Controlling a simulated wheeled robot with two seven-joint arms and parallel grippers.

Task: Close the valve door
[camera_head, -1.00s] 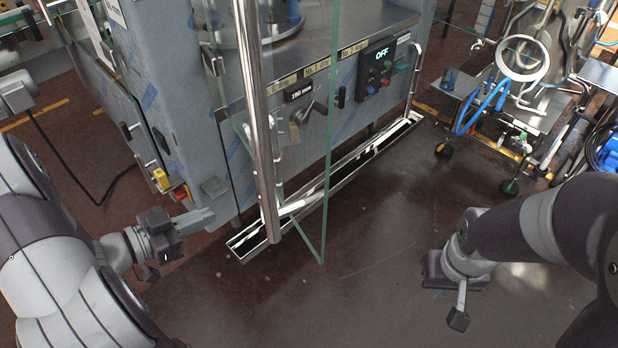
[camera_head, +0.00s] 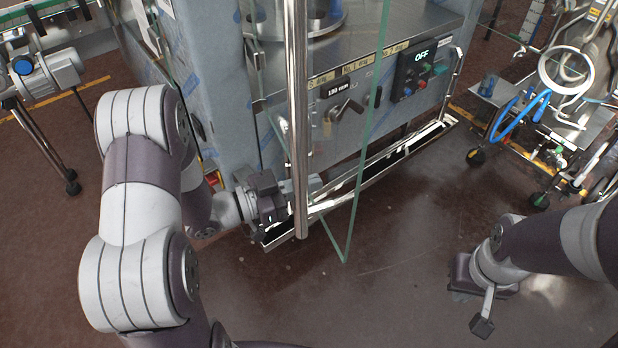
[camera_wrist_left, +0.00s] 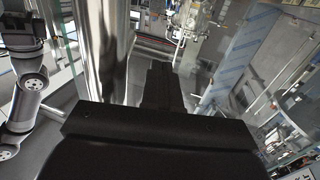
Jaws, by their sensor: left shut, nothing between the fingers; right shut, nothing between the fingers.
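The valve door is a clear glass pane (camera_head: 345,225) with a thick upright metal pole (camera_head: 298,120). It stands open, away from the front of the grey machine (camera_head: 335,130). My left gripper (camera_head: 316,184) is shut and empty. In the head view its fingers cross behind the lower part of the pole. In the left wrist view the shut fingers (camera_wrist_left: 162,88) point forward, and the pole (camera_wrist_left: 104,45) stands close on their left; I cannot tell whether they touch. My right gripper (camera_head: 482,326) is shut and empty, low at the right, far from the door.
A control panel (camera_head: 414,70) reading OFF and a crank handle (camera_head: 346,108) sit on the machine front. A long metal-edged tray (camera_head: 395,160) runs low along the machine. The floor in front is clear.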

